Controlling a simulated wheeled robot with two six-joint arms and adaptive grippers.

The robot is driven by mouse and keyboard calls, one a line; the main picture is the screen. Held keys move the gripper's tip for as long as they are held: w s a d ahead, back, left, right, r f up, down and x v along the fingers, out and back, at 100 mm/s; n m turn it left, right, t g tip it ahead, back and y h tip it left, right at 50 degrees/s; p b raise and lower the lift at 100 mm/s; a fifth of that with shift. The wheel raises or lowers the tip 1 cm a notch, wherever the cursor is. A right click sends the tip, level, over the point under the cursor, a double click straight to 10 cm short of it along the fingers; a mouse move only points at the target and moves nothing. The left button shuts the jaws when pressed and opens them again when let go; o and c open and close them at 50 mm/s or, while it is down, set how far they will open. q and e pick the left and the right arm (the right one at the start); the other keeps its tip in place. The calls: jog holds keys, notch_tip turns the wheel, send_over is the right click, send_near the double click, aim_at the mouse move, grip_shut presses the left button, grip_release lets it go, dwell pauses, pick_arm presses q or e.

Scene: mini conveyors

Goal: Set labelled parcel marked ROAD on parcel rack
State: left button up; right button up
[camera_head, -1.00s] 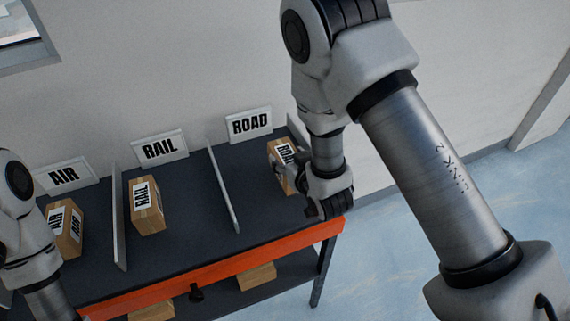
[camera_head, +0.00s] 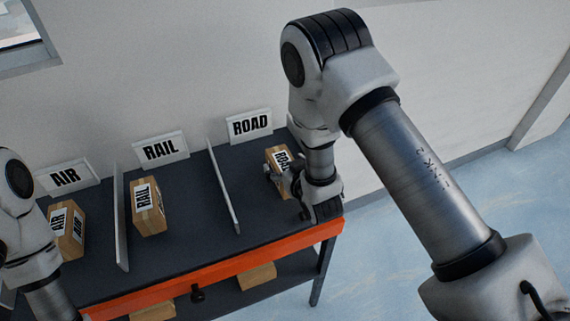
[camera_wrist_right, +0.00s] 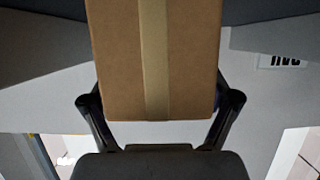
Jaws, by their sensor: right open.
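The parcel marked ROAD (camera_head: 284,157) is a brown box with a white label. It appears to stand on the dark parcel rack (camera_head: 190,222), in the right-hand section in front of the ROAD sign (camera_head: 249,126). My right gripper (camera_head: 283,179) is open, with its fingers on either side of the parcel. In the right wrist view the taped brown parcel (camera_wrist_right: 120,65) lies between the fingers (camera_wrist_right: 160,108). Any small gap or contact with the fingers is hard to tell. My left arm shows at the left edge, but its gripper is not visible.
A parcel marked RAIL (camera_head: 147,208) stands in the middle section and an AIR parcel (camera_head: 67,232) in the left one. Thin upright dividers (camera_head: 224,188) separate the sections. An orange edge (camera_head: 230,267) runs along the front. More boxes (camera_head: 257,277) lie on the shelf below.

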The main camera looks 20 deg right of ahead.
jog(key=shift+r, duration=0.15)
jog(key=shift+s, duration=0.25)
jog(key=b+v, duration=0.1)
jog(key=v, duration=0.7)
jog(key=shift+s, duration=0.2)
jog(key=p+v, duration=0.3)
jog(key=p, duration=0.1)
jog(key=shift+s+r, duration=0.1)
jog(key=shift+r, duration=0.05)
